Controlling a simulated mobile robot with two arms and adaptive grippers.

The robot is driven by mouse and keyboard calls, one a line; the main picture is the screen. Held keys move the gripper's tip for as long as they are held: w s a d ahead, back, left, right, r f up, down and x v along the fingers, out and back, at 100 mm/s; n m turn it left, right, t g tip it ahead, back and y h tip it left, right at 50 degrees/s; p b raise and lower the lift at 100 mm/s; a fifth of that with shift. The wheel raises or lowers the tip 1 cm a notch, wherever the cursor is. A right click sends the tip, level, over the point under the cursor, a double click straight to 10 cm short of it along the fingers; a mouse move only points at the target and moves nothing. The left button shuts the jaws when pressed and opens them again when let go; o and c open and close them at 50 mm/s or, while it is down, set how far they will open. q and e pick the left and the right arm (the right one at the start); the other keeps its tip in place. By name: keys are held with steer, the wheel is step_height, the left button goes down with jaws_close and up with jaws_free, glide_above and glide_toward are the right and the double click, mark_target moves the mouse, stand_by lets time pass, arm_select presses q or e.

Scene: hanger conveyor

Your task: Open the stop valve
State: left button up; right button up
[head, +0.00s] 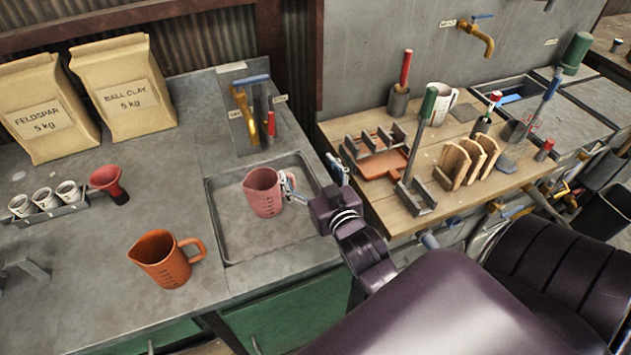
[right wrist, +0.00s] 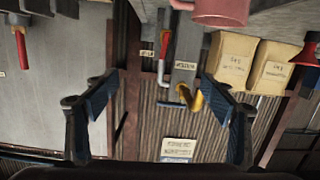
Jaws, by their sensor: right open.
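A brass tap (head: 248,115) with a blue lever (head: 252,79) stands on a grey plate behind the sink. Beside it a grey pipe carries a red handle (head: 271,123), likely the stop valve; the small labels here are unreadable. In the right wrist view, which looks upside down, the red handle (right wrist: 164,44) and brass tap (right wrist: 188,97) show beyond the fingers. My right gripper (head: 312,179) is open and empty over the sink's right edge, near the pink jug and apart from the tap and handle. Its spread fingers also show in the wrist view (right wrist: 160,90). My left gripper is not in view.
The pink jug (head: 262,193) stands in the shallow sink (head: 226,232), its handle near my right gripper. An orange jug (head: 165,262), red funnel (head: 107,180) and two paper bags (head: 125,85) occupy the left counter. A wooden board (head: 392,211) with tools lies right.

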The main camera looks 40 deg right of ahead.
steer(key=s+a+f+n+g+y, duration=0.1)
steer(key=s+a+f+g, duration=0.3)
steer(key=f, duration=0.3)
steer(key=shift+s+y, duration=0.3)
steer(key=shift+s, duration=0.55)
steer(key=shift+a, duration=0.1)
